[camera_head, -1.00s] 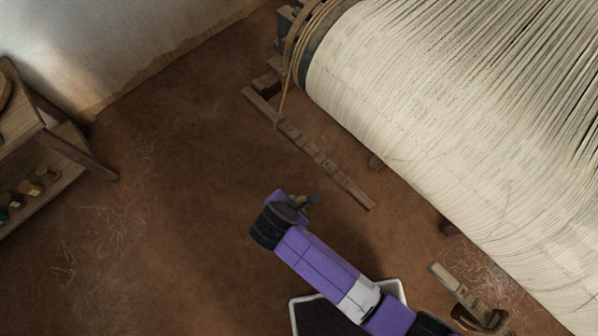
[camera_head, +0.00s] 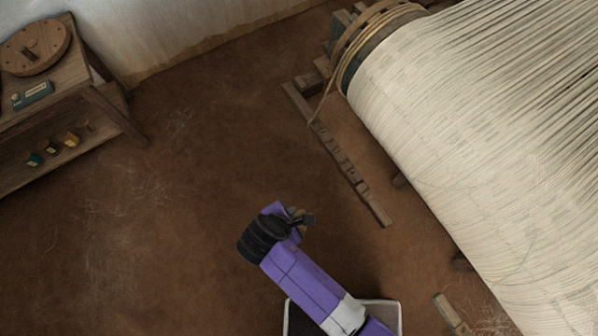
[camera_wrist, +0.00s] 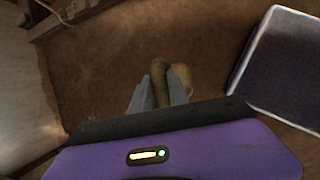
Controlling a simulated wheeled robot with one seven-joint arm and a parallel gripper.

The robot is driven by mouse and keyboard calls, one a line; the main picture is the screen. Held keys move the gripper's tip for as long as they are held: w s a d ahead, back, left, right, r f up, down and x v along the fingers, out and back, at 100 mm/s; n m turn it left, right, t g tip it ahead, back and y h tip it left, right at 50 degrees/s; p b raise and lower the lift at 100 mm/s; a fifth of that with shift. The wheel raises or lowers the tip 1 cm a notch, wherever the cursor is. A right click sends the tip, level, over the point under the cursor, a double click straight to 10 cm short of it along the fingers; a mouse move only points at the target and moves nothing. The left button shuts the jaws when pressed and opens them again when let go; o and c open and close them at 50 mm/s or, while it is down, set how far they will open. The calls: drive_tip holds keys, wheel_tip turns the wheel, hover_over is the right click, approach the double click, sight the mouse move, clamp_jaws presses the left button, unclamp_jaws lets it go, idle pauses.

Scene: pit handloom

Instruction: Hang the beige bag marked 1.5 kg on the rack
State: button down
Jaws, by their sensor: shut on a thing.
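My gripper (camera_wrist: 158,92) is shut on a beige bag (camera_wrist: 181,76) in the wrist view. Its two grey fingers stand on either side of the bag's narrow upper part, and the rounded body shows beyond them. No weight mark is readable. In the head view my gripper (camera_head: 304,219) hangs over bare floor, and only a small tan bit of the bag shows beside the dark wrist. I cannot make out a rack for certain in either view.
A wooden stand (camera_head: 104,100) at upper left holds a round wooden disc (camera_head: 36,46) and small coloured items on its lower shelf. The loom's cream warp (camera_head: 470,130) fills the right. A notched wooden bar (camera_head: 345,168) lies beside it. Brown floor between is clear.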

drive_tip(key=shift+s+a+r+p, duration=0.15)
drive_tip(key=shift+s+a, duration=0.35)
drive_tip(key=shift+a, duration=0.3)
drive_tip(key=shift+s+a+r+p, duration=0.15)
drive_tip(key=shift+s+a, duration=0.3)
drive_tip(key=shift+a, duration=0.3)
drive_tip(key=shift+s+a+r+p, duration=0.15)
drive_tip(key=shift+s+a, duration=0.35)
drive_tip(key=shift+a, duration=0.3)
drive_tip(key=shift+f, duration=0.1)
